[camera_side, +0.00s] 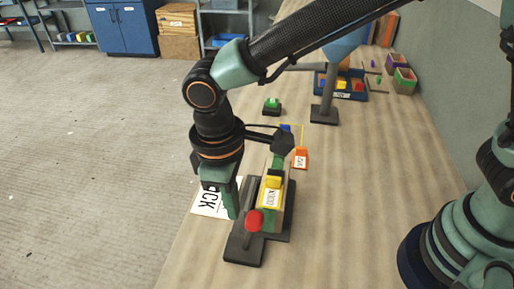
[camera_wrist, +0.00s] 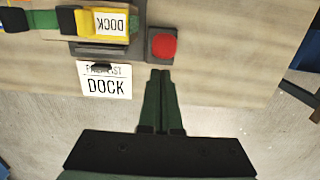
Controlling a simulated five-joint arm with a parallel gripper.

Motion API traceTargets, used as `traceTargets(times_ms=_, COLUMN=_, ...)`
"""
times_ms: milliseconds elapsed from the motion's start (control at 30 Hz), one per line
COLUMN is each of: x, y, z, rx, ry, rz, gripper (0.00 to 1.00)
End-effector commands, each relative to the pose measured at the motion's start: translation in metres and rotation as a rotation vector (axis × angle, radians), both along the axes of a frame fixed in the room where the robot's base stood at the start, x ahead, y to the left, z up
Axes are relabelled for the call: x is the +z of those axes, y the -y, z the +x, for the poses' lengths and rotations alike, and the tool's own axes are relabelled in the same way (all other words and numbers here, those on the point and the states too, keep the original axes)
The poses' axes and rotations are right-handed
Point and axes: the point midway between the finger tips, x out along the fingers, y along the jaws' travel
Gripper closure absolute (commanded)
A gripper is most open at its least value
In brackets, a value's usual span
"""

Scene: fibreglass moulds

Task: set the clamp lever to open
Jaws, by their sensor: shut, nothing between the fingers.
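The clamp lever shows by its round red knob (camera_side: 254,220), at the near end of a dark fixture (camera_side: 241,252) on the wooden bench. In the wrist view the red knob (camera_wrist: 162,46) sits over a grey plate, just beyond my fingertips. A yellow piece (camera_side: 272,182) with a white label is beside it on the fixture. My gripper (camera_side: 232,216) points down, left of the knob in the side view. In the wrist view my gripper's fingers (camera_wrist: 160,73) are together and empty, apart from the knob in the picture. The lever's arm is hard to make out.
A white DOCK sheet (camera_wrist: 104,84) lies beside the fixture, partly behind my gripper in the side view. An orange tag (camera_side: 301,158), a small green-topped block (camera_side: 271,106) and a blue bin (camera_side: 349,92) stand farther back. The bench right of the fixture is clear.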

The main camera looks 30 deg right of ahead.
Motion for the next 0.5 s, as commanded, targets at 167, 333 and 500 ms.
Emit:
traceTargets(times_ms=167, x=-0.0007, y=0.0039, z=-0.004, rx=0.0, ry=0.001, rz=0.001, gripper=1.0)
traceTargets(times_ms=333, x=-0.0009, y=0.0042, z=-0.0043, rx=0.0, ry=0.001, rz=0.001, gripper=1.0)
traceTargets(times_ms=500, x=-0.0008, y=0.0043, z=-0.0044, rx=0.0, ry=0.002, rz=0.002, gripper=1.0)
